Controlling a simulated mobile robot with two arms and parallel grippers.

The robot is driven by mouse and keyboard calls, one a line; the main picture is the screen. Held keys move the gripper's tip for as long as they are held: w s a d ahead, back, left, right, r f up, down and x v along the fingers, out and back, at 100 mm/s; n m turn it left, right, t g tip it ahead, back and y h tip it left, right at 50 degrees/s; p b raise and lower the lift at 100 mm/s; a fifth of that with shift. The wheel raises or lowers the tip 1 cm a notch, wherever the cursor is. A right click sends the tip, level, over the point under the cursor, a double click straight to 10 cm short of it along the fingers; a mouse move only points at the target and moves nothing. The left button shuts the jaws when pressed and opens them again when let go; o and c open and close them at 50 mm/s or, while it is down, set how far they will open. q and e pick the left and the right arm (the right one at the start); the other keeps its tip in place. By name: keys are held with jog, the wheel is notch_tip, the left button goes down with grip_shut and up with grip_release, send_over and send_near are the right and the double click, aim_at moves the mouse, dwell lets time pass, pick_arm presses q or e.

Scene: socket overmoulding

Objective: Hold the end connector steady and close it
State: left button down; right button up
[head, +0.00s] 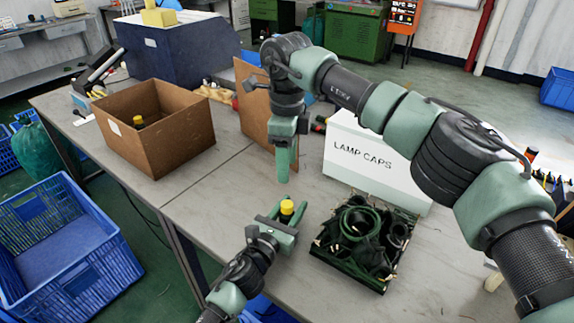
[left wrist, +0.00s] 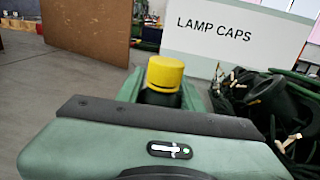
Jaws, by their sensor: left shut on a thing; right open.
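The end connector is a dark cylinder with a yellow cap (head: 287,206), upright in my left gripper (head: 285,218) at the front of the table. In the left wrist view its yellow cap (left wrist: 165,72) stands above the jaws, with a dark body below it. My left gripper is shut on it, and the jaws hide its lower part. My right gripper (head: 284,174) points down just behind the connector, higher in the picture and apart from it. It is open and empty, with its fingers seen nearly edge-on.
A cardboard box (head: 178,135) at the left holds another yellow-capped piece (head: 138,121). A white LAMP CAPS box (head: 368,161) stands at the right behind a crate of dark cables (head: 350,270). A brown board (head: 252,103) stands behind my right gripper. The table between box and grippers is clear.

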aim_at(283, 220)
pick_arm(q)
jog(key=c, duration=0.8)
grip_release()
jog(key=shift+c, duration=0.2)
jog(key=shift+s, duration=0.1)
jog(key=v, duration=0.7)
jog(key=shift+s+a, duration=0.2)
jog(key=shift+s, duration=0.1)
